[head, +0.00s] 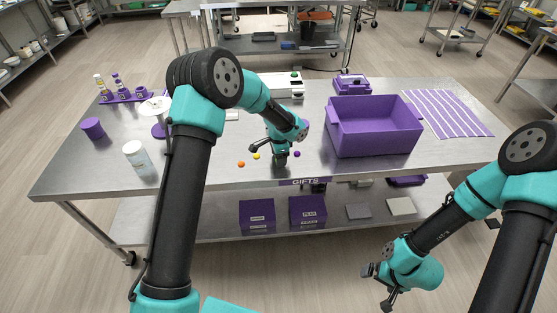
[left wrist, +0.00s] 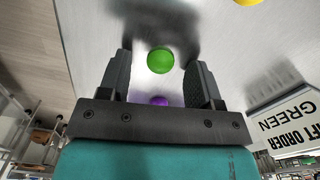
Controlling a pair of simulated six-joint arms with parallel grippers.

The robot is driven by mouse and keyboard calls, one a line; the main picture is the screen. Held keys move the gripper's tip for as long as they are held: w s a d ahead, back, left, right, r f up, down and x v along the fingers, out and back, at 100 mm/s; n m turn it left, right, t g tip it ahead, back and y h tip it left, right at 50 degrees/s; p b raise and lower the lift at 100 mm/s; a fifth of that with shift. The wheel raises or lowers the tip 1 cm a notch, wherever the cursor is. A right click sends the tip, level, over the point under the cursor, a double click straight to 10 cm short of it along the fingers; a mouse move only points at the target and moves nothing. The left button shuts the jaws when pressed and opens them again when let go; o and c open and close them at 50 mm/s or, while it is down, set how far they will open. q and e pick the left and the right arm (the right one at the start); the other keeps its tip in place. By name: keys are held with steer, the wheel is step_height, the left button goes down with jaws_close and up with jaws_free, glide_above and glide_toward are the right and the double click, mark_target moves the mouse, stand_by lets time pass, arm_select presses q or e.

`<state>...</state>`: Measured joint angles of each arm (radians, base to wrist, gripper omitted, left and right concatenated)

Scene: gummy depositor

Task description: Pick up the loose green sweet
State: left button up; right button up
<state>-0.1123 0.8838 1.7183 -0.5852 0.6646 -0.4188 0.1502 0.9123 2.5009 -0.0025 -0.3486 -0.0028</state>
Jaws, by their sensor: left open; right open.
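The green sweet (left wrist: 160,60) is a small round ball on the steel table in the left wrist view. It shows between the two open fingers of my left gripper (left wrist: 162,76), near their tips, with a visible gap on each side. In the head view my left gripper (head: 274,155) is low over the table near its front edge and hides the green sweet. My right gripper (head: 380,286) is open and empty, low in front of the table at the right.
A purple sweet (head: 297,154) lies close right of the left gripper. Yellow (head: 256,156) and orange (head: 241,164) sweets lie to its left. A purple bin (head: 374,136) stands to the right. A sign reading GREEN (left wrist: 285,128) shows in the left wrist view.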

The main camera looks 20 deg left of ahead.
arm_select(q)
steer(key=shift+c, duration=0.4)
steer(key=c, duration=0.9)
